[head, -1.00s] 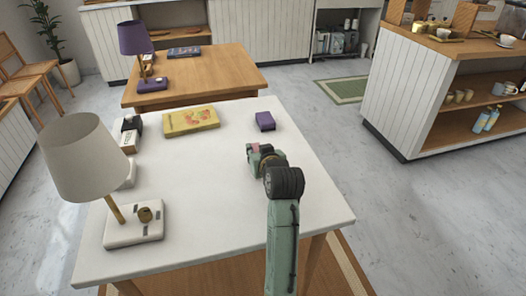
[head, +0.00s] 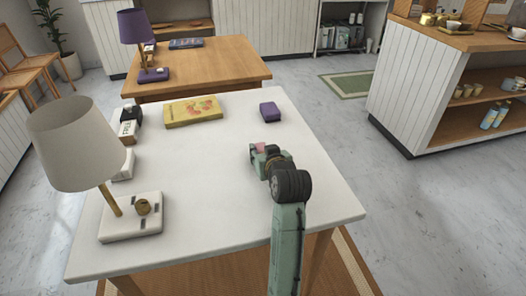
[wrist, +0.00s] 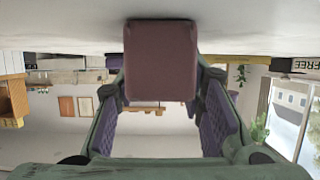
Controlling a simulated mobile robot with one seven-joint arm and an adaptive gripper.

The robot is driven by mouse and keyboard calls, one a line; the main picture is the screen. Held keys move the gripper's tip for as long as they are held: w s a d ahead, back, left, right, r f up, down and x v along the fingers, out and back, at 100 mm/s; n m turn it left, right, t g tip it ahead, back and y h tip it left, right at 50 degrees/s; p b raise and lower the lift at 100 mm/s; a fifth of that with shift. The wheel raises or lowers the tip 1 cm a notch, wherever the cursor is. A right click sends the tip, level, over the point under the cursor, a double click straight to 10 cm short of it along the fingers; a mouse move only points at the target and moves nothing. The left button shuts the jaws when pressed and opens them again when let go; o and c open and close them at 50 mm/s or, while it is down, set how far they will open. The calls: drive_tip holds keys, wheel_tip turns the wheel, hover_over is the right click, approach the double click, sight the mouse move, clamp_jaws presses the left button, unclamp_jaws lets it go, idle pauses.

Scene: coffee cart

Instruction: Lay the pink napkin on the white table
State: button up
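The pink napkin (head: 259,147) is a small folded block between the fingers of my gripper (head: 256,153), over the right half of the white table (head: 200,210). In the wrist view the napkin (wrist: 160,60) looks dull mauve. The fingertips of my gripper (wrist: 160,88) are closed against its two sides. The white table surface (wrist: 60,25) runs along the top of this upside-down view, close to the napkin. I cannot tell whether the napkin touches the table.
A purple block (head: 270,112) lies beyond my gripper. The middle is clear. A wooden table (head: 210,75) stands behind; shelves (head: 470,115) are at the right.

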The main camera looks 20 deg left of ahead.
drive_tip(key=shift+o, duration=1)
drive_tip(key=shift+r, duration=0.25)
drive_tip(key=p+v, duration=0.1)
drive_tip(key=v, duration=0.9)
drive_tip(key=shift+s+d+r, duration=0.2)
drive_tip(key=shift+s+r, duration=0.05)
drive_tip(key=shift+s+d+r, duration=0.1)
drive_tip(key=shift+s+d, duration=0.2)
drive_tip(key=shift+s, duration=0.2)
